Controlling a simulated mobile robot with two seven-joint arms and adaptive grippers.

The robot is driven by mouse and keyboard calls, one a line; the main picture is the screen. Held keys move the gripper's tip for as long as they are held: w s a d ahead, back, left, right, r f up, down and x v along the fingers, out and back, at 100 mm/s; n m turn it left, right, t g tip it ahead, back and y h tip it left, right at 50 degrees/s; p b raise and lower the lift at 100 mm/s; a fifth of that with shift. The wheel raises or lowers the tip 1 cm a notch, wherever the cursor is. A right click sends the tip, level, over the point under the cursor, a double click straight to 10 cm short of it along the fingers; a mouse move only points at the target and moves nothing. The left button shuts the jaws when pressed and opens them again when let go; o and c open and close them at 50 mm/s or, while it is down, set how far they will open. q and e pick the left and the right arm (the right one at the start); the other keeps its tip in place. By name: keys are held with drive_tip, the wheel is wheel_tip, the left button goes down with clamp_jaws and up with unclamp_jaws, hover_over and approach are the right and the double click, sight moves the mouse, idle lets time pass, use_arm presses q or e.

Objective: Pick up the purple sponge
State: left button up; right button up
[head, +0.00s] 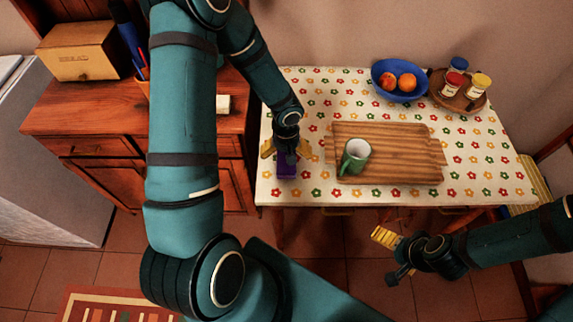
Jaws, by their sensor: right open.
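The purple sponge (286,168) lies on the flowered tablecloth near the table's front left edge. My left gripper (286,150) is right above the sponge, its yellow fingers spread apart on either side. The gripper partly covers the sponge, and I cannot tell whether the fingers touch it. My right gripper (390,257) is open and empty, in front of the table's front edge and away from the sponge.
A wooden board (410,155) with a green mug (355,157) lies just right of the sponge. A blue fruit bowl (399,94) and a round tray (446,98) with several jars stand at the back. A wooden cabinet (95,120) is at left.

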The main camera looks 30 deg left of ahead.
use_arm(q)
drive_tip(key=shift+w+a+f+b, duration=0.15)
drive_tip(key=shift+f+b, duration=0.25)
drive_tip(key=shift+f, duration=2.3)
drive_tip(key=c, duration=0.8)
drive_tip(key=shift+c, duration=0.3)
wheel_tip(320, 180, up, 10)
drive_tip(key=shift+r+p, duration=0.1)
drive_tip(key=shift+p, duration=0.95)
drive_tip(key=c, duration=0.3)
